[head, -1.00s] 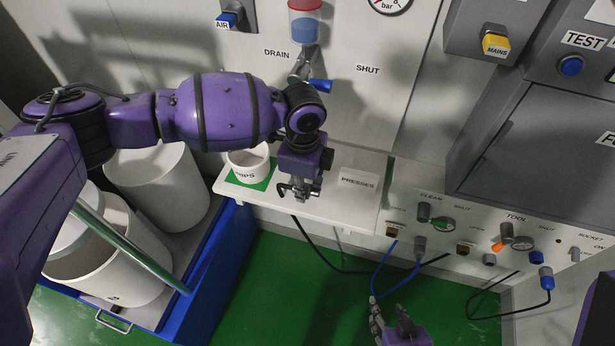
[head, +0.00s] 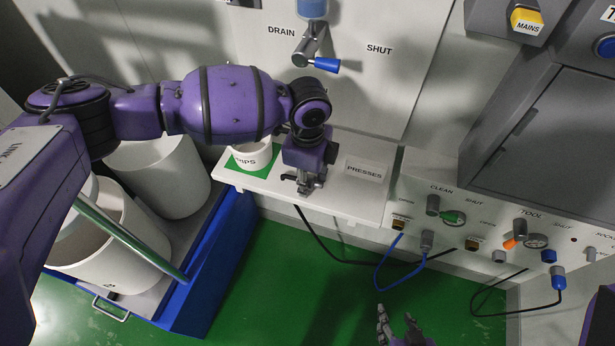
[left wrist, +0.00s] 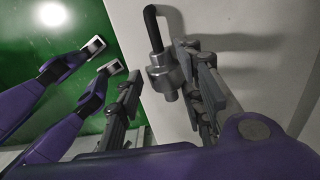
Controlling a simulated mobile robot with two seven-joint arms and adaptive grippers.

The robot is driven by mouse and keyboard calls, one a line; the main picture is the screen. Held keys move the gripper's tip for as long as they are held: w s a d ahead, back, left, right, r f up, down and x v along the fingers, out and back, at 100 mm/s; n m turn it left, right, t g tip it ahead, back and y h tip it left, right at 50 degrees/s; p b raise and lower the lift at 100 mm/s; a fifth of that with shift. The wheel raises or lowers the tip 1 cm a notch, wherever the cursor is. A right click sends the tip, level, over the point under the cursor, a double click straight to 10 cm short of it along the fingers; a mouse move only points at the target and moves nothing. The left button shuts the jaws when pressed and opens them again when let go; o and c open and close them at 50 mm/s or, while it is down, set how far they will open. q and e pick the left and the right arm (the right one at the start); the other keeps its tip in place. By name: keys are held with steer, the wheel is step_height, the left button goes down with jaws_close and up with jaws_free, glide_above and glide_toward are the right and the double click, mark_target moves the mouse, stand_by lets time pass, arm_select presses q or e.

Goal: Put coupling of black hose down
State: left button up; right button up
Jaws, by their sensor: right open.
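The metal coupling of the black hose (left wrist: 164,78) is between the fingers of my left gripper (left wrist: 162,96) in the left wrist view, over the white shelf (left wrist: 235,25). The fingers stand apart, with a gap between the coupling and the left-hand finger; contact with the other finger is unclear. In the head view my left gripper (head: 306,184) is low over the shelf between the CHIPS and PRESSES labels, and hides the coupling. The black hose (head: 325,248) hangs below the shelf. My right gripper (head: 396,328) is open and empty at the bottom edge.
A white pot (head: 254,155) stands on a green patch left of my left gripper. The PRESSES label (head: 364,170) is to the right. A blue hose (head: 377,275) loops below the valve panel (head: 470,222). White drums (head: 155,178) stand in a blue tray (head: 215,265).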

arm_select(q)
steer(key=shift+r, duration=0.1)
step_height(320, 180, up, 12)
steer(key=shift+p, duration=0.4)
stand_by(0.4)
